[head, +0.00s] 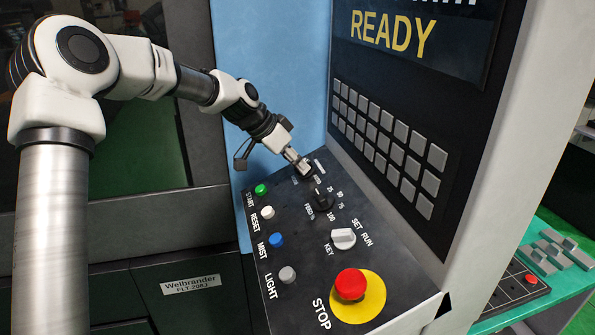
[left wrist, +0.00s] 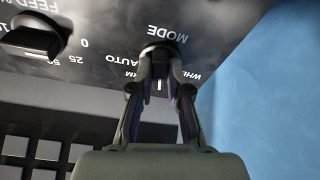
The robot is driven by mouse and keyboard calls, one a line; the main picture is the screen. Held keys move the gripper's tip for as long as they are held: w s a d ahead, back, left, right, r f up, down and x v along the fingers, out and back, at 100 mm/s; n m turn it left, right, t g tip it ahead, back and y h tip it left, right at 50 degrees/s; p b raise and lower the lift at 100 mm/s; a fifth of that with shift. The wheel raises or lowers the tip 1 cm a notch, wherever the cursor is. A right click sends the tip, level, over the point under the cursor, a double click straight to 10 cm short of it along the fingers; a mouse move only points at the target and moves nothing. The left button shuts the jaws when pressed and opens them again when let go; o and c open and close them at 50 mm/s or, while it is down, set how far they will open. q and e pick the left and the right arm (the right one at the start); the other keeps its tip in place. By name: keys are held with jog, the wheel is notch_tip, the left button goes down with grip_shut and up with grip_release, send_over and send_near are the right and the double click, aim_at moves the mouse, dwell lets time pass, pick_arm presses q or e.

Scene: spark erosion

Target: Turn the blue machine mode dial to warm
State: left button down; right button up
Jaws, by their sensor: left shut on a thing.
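The mode dial (head: 308,171) is a dark knob at the far end of the machine's sloped control panel (head: 300,230). My left gripper (head: 303,164) is shut on it from above. In the left wrist view the two fingers (left wrist: 160,75) close around the dial (left wrist: 161,47), beside the printed words MODE and AUTO. Part of a word ending in "RM" shows by the left finger, and "WHE" shows by the right one. A short white mark shows between the fingers. The fingers hide much of the dial, and I cannot tell for certain which label it points to. My right gripper is out of view.
A black feed dial (head: 322,201) sits close to the mode dial. Nearby are a white key switch (head: 343,239), a red stop button (head: 350,284) and a column of buttons. The keypad and READY screen (head: 405,35) rise behind the panel. A blue wall (head: 265,50) is behind my arm.

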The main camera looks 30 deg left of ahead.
pick_arm(q)
jog(key=m, duration=0.2)
jog(key=m+b, duration=0.1)
jog(key=shift+f+m+g+h, duration=0.2)
jog(key=shift+m+g+h, duration=0.1)
jog(key=shift+m, duration=0.1)
jog(key=shift+w+a+r+m+b, duration=0.1)
jog(key=shift+m+b, duration=0.4)
jog(key=shift+m, duration=1.3)
jog(key=shift+g+h, duration=0.3)
jog(key=c, duration=1.1)
grip_release()
jog(key=shift+w, duration=0.15)
jog(key=v, duration=1.2)
